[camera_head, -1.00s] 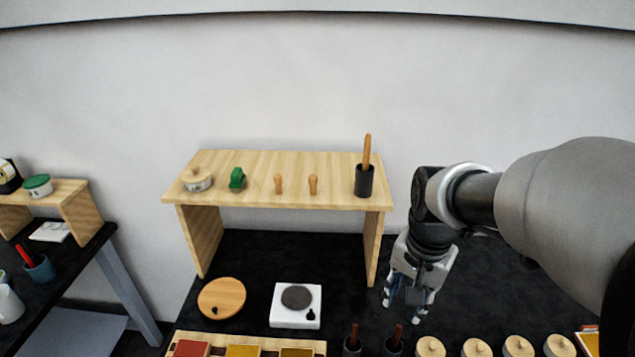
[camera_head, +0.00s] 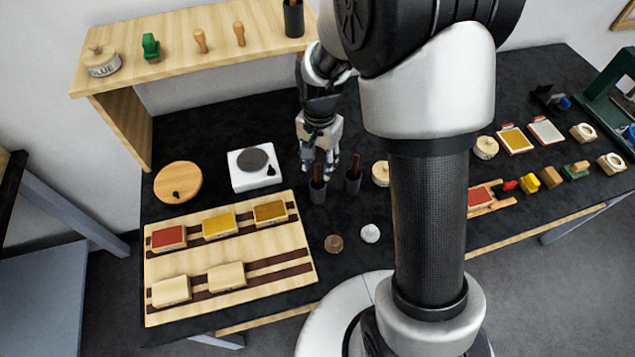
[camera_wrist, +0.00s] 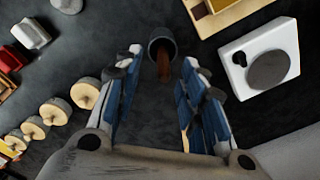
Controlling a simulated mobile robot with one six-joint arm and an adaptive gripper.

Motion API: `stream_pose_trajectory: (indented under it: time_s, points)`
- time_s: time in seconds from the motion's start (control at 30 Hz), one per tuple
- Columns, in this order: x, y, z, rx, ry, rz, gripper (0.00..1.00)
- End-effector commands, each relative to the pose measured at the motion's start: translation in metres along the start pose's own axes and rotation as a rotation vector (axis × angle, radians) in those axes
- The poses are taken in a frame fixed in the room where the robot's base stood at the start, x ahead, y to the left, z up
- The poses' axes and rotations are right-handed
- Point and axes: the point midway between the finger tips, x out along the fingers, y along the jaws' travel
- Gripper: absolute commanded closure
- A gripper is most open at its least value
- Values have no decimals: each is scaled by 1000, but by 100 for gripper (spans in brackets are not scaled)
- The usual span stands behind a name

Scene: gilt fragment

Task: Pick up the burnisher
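A dark cup (camera_head: 318,193) on the black table holds a tool with a reddish-brown handle (camera_head: 319,173). I cannot tell which tool is the burnisher. No contact is visible.
A white scale (camera_head: 240,180) and a round wooden board (camera_head: 178,182) lie left of the cups. A wooden tray with colored blocks (camera_head: 230,260) is at front left. Two small round items lie in front.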

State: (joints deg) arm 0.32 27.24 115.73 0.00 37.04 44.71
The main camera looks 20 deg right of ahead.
Motion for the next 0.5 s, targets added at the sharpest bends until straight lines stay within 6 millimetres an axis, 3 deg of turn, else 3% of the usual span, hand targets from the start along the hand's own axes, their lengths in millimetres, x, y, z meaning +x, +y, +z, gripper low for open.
stream_pose_trajectory:
  time_s: [0.27,0.5]
  points:
    - [18,-1,0,-1,-1,1,63]
    - [53,-3,0,0,-2,2,63]
